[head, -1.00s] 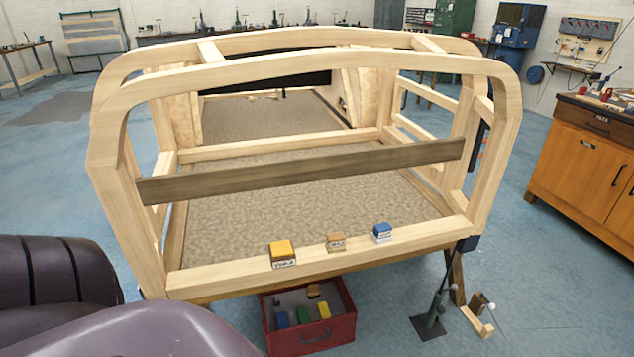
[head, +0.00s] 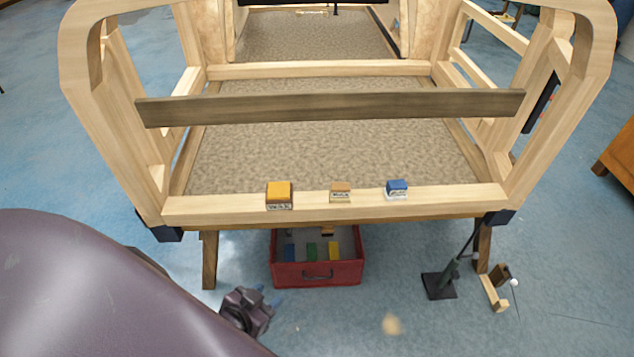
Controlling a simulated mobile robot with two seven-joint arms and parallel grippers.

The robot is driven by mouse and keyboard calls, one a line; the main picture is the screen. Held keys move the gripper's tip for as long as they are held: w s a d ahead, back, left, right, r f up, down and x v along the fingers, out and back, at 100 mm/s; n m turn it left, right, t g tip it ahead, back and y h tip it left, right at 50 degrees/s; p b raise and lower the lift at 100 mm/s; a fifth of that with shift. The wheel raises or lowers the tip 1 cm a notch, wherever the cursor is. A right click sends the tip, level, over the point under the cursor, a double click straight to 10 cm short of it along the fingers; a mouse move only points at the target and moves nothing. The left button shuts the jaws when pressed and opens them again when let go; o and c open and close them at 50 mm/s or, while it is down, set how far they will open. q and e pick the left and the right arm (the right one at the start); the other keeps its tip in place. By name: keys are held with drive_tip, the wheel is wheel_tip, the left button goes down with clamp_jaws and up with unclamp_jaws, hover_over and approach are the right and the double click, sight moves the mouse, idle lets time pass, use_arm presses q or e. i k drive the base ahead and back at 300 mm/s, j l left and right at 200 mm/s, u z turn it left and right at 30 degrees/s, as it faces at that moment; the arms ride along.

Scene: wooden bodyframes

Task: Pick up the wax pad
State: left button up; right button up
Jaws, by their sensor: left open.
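Three small labelled blocks sit in a row on the front rail (head: 235,207) of the wooden frame. A yellow block (head: 279,193) is at left, a smaller tan block (head: 341,190) in the middle and a blue block with a pale base (head: 397,188) at right. My right gripper is out of view.
A red bin (head: 317,274) with several coloured blocks stands on the floor under the front rail. A dark plank (head: 330,107) spans the frame above and behind the blocks. A black-footed stand (head: 440,285) is at right. The floor in front is mostly clear.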

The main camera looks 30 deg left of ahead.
sight(339, 192)
drive_tip(key=i+l+u, duration=0.45)
drive_tip(key=u, duration=0.3)
drive_tip(key=i+l+u, duration=0.1)
drive_tip(key=l+u, duration=0.25)
drive_tip(key=i+l+u, duration=0.1)
drive_tip(key=l+u, duration=0.25)
drive_tip(key=l, duration=0.1)
